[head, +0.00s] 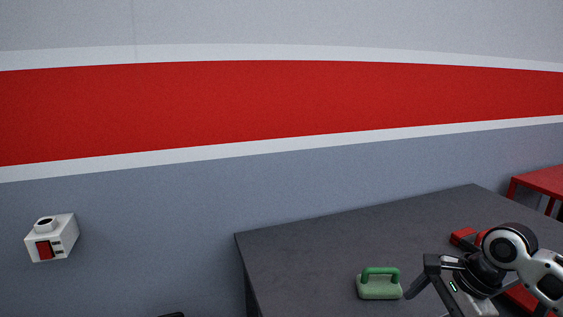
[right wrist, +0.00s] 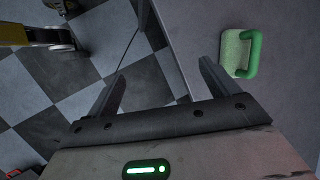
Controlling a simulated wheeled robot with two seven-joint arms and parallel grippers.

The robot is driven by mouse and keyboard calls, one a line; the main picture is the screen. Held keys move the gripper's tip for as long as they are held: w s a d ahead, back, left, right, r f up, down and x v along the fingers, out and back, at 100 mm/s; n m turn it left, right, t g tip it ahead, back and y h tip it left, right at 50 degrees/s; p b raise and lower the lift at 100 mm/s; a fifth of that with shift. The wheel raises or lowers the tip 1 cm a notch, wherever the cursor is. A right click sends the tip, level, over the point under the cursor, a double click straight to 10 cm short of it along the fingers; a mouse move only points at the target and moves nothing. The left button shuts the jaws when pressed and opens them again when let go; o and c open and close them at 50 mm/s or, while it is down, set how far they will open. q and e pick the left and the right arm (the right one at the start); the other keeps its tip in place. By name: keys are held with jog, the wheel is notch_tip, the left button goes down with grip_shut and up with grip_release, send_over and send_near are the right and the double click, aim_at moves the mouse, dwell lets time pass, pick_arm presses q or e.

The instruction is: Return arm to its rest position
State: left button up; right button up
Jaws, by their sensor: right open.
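My right arm comes in from the right edge in the head view, over the dark table (head: 330,245). Its gripper (head: 425,285) is open and empty, just right of a pale green block with a darker green handle (head: 378,290). In the right wrist view the two fingers of the gripper (right wrist: 160,78) stand apart with nothing between them. The green-handled block (right wrist: 236,52) lies beyond the right finger, apart from it. My left gripper is not clearly visible.
Red objects (head: 463,236) lie on the table behind my right arm, partly hidden. A red table (head: 540,181) stands at the far right. A white box (head: 67,233) is at left against the wall. The table's left part is clear. A checkered floor (right wrist: 60,85) shows beside the table edge.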

jog(key=s+a+f+n, duration=1)
jog(key=f+n, duration=0.1)
jog(key=n, duration=0.1)
jog(key=s+d+n+t+h, duration=0.1)
jog(key=s+d+n+h, duration=0.15)
jog(key=s, duration=0.35)
jog(key=s+d+n+h, duration=0.1)
jog(key=s+d+n, duration=0.1)
jog(key=s+n, duration=0.3)
pick_arm(q)
jog(key=shift+w+a+r, duration=0.1)
jog(key=shift+w+r, duration=0.05)
jog(key=shift+w, duration=0.75)
pick_arm(e)
jog(key=w+a+f+t+y, duration=0.2)
jog(key=w+a+f+t, duration=0.3)
jog(key=a+f+t, duration=0.1)
jog(key=shift+f+m+t, duration=0.35)
jog(key=shift+f+t, duration=0.15)
jog(key=shift+f, duration=0.4)
